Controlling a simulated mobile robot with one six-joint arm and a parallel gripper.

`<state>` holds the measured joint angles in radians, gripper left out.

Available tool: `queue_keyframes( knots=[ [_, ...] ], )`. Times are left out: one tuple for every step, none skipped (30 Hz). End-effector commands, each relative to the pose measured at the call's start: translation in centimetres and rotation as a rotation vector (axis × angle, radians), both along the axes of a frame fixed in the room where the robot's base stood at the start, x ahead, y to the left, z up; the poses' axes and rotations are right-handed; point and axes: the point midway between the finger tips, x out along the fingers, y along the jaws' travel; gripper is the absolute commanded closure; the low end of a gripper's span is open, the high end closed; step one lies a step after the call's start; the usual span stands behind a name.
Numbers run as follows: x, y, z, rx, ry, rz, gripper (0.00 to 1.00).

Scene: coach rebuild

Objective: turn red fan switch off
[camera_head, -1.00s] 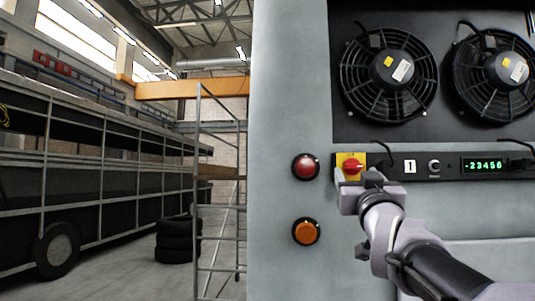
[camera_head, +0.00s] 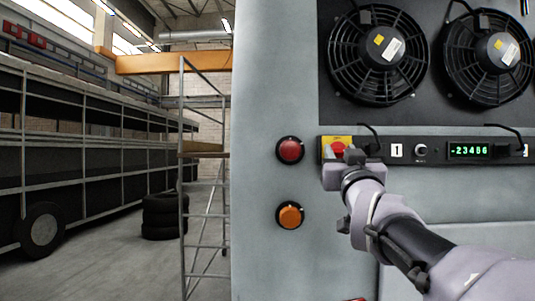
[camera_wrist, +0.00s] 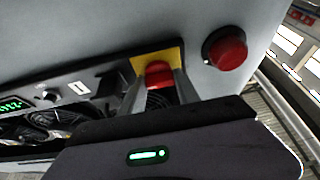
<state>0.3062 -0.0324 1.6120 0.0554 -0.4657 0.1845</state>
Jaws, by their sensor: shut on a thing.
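The red fan switch (camera_head: 338,148) is a red rotary knob on a yellow square plate (camera_head: 329,141), at the left end of the black control strip under the fans. My gripper (camera_head: 338,158) is at the knob and covers its lower part in the head view. In the wrist view, the two fingers of my gripper (camera_wrist: 160,88) stand on either side of the red knob (camera_wrist: 158,74) and are shut on it. The angle of the knob's handle is hard to tell because the fingers hide part of it.
A red round button (camera_head: 290,150) and an orange one (camera_head: 289,215) sit left of the strip. Two black fans (camera_head: 379,57) (camera_head: 487,58) are above it. A small knob (camera_head: 420,150) and a green display (camera_head: 469,150) are to the right, with loose black cables.

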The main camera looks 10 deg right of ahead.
Motion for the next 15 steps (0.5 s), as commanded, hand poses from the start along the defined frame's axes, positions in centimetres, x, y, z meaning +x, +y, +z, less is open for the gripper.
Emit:
queue_keyframes(
  knots=[
    [0.01, -0.02, -0.01, -0.002, 0.001, 0.000, 1.00],
    [0.00, -0.03, -0.01, -0.005, 0.001, 0.000, 1.00],
    [0.00, -0.04, -0.01, -0.011, 0.003, -0.001, 1.00],
    [0.00, -0.05, -0.01, -0.019, 0.005, 0.000, 1.00],
    [-0.01, -0.08, 0.00, -0.026, 0.007, -0.001, 1.00],
    [-0.02, -0.10, 0.00, -0.040, 0.012, -0.001, 1.00],
    [-0.02, -0.12, 0.00, -0.051, 0.015, -0.002, 1.00],
    [-0.02, -0.13, 0.02, -0.065, 0.019, -0.001, 1.00],
    [-0.03, -0.13, 0.03, -0.088, 0.025, -0.002, 1.00],
    [-0.03, -0.15, 0.04, -0.106, 0.029, -0.001, 1.00],
    [-0.03, -0.18, 0.06, -0.126, 0.035, -0.002, 1.00],
    [-0.04, -0.22, 0.08, -0.156, 0.045, -0.002, 1.00],
    [-0.04, -0.23, 0.11, -0.180, 0.052, -0.003, 1.00],
    [-0.04, -0.23, 0.13, -0.203, 0.058, -0.002, 1.00],
    [-0.05, -0.27, 0.18, -0.238, 0.070, -0.002, 1.00]
  ],
)
